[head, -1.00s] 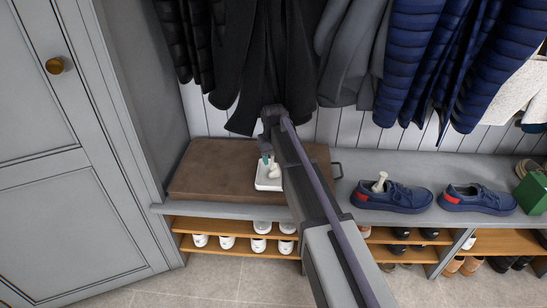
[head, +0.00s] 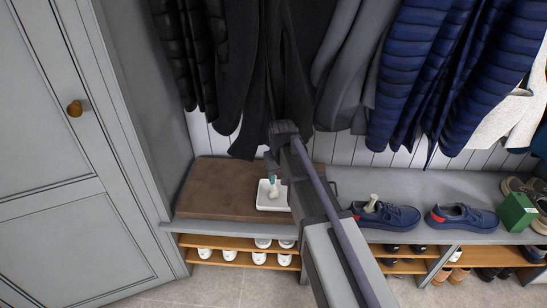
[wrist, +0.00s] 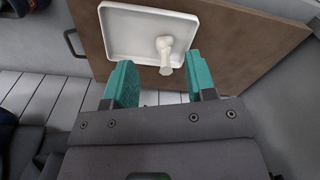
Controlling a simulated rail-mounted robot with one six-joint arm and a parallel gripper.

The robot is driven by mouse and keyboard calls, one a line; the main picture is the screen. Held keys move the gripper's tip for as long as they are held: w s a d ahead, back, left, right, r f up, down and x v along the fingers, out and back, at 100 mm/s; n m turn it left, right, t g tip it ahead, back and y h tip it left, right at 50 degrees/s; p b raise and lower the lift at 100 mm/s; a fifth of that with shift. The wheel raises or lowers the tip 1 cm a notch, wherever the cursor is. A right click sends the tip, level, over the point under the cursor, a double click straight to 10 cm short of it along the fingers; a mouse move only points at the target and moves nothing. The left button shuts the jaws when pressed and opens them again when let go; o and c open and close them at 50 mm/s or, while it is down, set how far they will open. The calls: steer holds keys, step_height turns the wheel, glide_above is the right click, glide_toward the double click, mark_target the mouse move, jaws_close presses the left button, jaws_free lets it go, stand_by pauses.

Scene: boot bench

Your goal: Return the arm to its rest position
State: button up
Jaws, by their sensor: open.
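My gripper (wrist: 158,72) is open, its two teal fingers apart with nothing between them. In the head view my gripper (head: 271,172) hangs just above the white tray (head: 264,205), partly hidden by my arm. The tray also shows in the wrist view (wrist: 125,38), lying on a brown cushion (head: 215,190). A small white shoe-tree-like piece (wrist: 165,52) with a rounded end lies in the tray, just beyond the fingertips. It appears as a pale piece (head: 273,190) in the head view. My arm reaches out over the bench (head: 440,182).
Dark and blue coats (head: 430,80) hang close behind my wrist. Blue shoes (head: 392,217) stand on the bench at right, one with a white piece in it. A green box (head: 517,212) is at far right. A tall grey cabinet (head: 60,210) stands at left.

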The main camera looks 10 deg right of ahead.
steer(key=s+m, duration=0.1)
steer(key=s, duration=1.8)
step_height(320, 180, up, 20)
steer(key=p, duration=2)
steer(key=shift+w+d+r, duration=0.15)
steer(key=shift+d, duration=0.05)
